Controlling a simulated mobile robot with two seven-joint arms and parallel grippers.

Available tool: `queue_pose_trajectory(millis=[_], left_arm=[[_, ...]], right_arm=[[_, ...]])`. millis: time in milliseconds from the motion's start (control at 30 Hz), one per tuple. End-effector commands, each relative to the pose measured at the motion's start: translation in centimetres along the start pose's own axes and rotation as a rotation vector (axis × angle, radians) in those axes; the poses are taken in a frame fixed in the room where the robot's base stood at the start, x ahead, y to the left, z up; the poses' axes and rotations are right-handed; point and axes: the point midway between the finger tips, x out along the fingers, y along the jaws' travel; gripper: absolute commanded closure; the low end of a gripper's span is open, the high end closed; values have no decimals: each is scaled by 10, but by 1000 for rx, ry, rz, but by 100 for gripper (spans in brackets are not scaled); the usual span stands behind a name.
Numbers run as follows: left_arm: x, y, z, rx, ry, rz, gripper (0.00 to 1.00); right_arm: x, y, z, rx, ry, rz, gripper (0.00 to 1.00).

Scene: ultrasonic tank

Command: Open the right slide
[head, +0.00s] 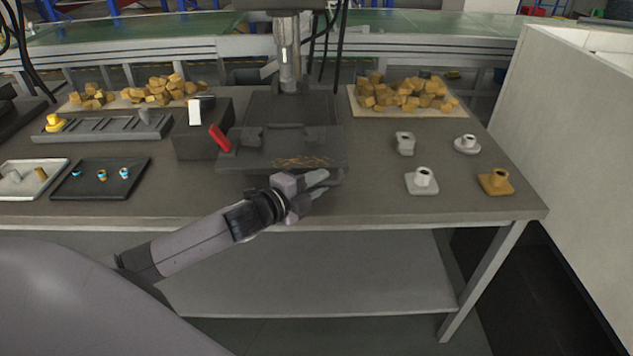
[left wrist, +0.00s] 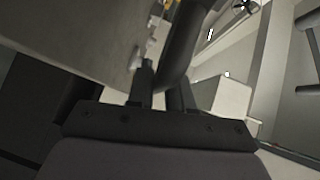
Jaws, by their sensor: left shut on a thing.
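The dark machine (head: 232,162) stands at the middle of the table, with a red lever (head: 219,138) at its left and yellowish shavings on its front part. My left gripper (head: 318,184) is at the machine's front right edge, above the table's front. In the left wrist view, its fingers (left wrist: 166,92) are close together on a dark, rounded bar (left wrist: 184,42), which I take for a handle of the slide. The head view hides the grip itself, and I cannot tell how far the slide is out. My right gripper is not in view.
Metal and brass parts stand at the right, among them a white flanged part (head: 422,186) and a brass one (head: 495,183). A board with yellow blocks (head: 461,112) lies behind them. A black tray (head: 98,190) is at the left. A white wall (head: 575,130) bounds the right side.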

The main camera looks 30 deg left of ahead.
Motion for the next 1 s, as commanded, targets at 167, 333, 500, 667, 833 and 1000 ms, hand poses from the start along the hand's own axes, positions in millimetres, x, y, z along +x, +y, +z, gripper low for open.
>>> queue_pose_trajectory(millis=[167, 333, 500, 667, 833, 1000], left_arm=[[0, -1, 1, 1, -2, -3, 100], [0, -2, 1, 1, -2, -3, 60], [0, -1, 1, 1, -1, -2, 60], [-3, 0, 1, 1, -1, -1, 60], [-18, 1, 1, 1, -2, 1, 60], [-40, 1, 1, 1, -2, 1, 60]], right_arm=[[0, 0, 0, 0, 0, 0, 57], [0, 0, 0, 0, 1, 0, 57], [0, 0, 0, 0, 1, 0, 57], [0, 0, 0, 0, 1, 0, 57], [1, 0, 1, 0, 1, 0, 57], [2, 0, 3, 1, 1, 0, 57]])
